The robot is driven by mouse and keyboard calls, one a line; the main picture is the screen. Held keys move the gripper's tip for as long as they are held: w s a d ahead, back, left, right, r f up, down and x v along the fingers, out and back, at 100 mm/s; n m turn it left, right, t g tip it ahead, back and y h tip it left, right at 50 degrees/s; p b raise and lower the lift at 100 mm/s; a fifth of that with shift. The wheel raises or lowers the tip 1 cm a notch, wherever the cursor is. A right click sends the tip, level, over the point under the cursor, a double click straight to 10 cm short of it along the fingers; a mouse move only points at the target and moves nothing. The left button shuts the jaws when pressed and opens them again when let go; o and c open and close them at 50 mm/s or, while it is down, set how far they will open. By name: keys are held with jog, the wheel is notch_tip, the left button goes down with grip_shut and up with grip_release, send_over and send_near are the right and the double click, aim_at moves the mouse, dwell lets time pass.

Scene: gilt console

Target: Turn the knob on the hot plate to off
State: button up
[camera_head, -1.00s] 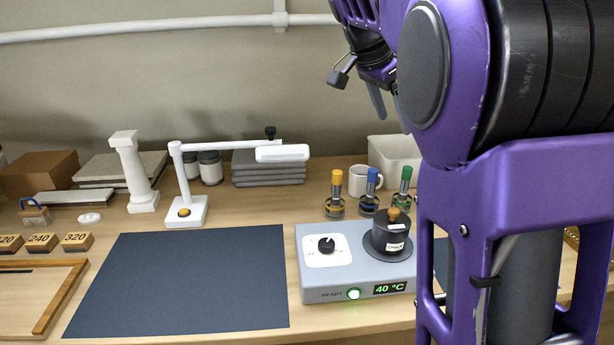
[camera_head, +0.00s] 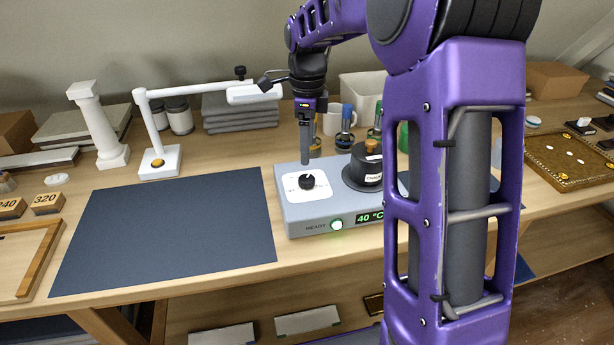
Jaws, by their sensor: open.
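The grey hot plate (camera_head: 290,220) stands on the wooden bench, its display reading 40 °C beside a lit green READY light (camera_head: 337,224). Its black knob (camera_head: 306,181) sits on a white panel at the left of the top. A dark lidded pot (camera_head: 364,168) stands on the plate's right side. My gripper (camera_head: 305,160) points down just above and behind the knob, open and empty. From this angle one finger largely covers the other, and I cannot tell whether it touches the knob.
A dark blue mat (camera_head: 165,232) leaves clear room to the left. A white lamp (camera_head: 160,160) reaches its arm close to my wrist. Colour-capped bottles (camera_head: 345,138) stand behind the hot plate. A white bin (camera_head: 362,95) stands farther back. My arm hides part of the right side.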

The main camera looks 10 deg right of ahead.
aim_at(307, 178)
notch_tip(307, 178, down, 9)
jog(key=shift+r+b, duration=0.2)
jog(key=shift+b, duration=0.35)
grip_shut()
